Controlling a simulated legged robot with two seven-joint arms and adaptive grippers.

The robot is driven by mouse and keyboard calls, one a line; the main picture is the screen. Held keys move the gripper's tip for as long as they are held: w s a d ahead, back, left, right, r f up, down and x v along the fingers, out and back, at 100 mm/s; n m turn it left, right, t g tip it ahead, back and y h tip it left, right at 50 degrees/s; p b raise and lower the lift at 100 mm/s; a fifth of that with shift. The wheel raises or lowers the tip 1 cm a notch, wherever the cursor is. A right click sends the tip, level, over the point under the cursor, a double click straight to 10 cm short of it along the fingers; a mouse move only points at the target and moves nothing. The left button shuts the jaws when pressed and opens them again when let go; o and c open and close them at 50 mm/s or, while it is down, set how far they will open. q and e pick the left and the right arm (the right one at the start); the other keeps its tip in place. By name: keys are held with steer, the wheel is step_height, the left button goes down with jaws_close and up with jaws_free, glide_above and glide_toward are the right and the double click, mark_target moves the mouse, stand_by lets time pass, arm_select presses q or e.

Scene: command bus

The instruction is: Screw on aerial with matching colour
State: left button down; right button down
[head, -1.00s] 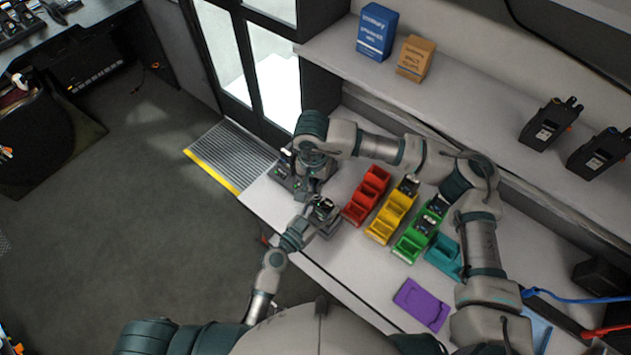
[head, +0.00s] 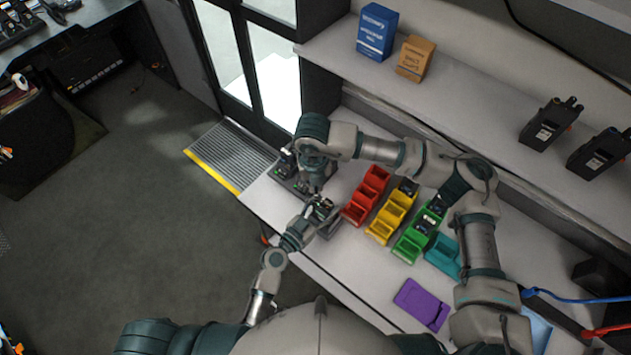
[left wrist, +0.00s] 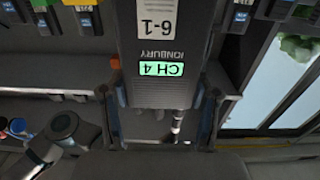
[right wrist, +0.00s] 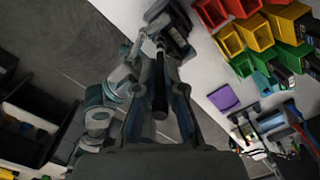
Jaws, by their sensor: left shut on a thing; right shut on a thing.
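My left gripper (left wrist: 160,112) is shut on a dark handheld radio (left wrist: 168,88) labelled "6-1" and "IONBURY", with a green "CH 4" screen and an orange knob. In the head view, the left gripper (head: 314,214) holds it over the bench's near edge. My right gripper (right wrist: 160,100) is shut on a slim black aerial (right wrist: 160,85). The aerial's far end is close to the radio (right wrist: 172,32); I cannot tell if they touch. The aerial (left wrist: 178,125) also shows near the radio in the left wrist view, with a pale band. Its colour marking is unclear.
A purple mat (head: 422,304) lies nearer. A dark rack (head: 287,172) is behind the hands. Two radios (head: 549,124) stand on the shelf.

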steer(key=m, duration=0.5)
steer(key=shift+w+m, duration=0.1)
steer(key=shift+m, duration=0.2)
steer(key=m, duration=1.5)
steer(key=c, duration=1.3)
jaws_free()
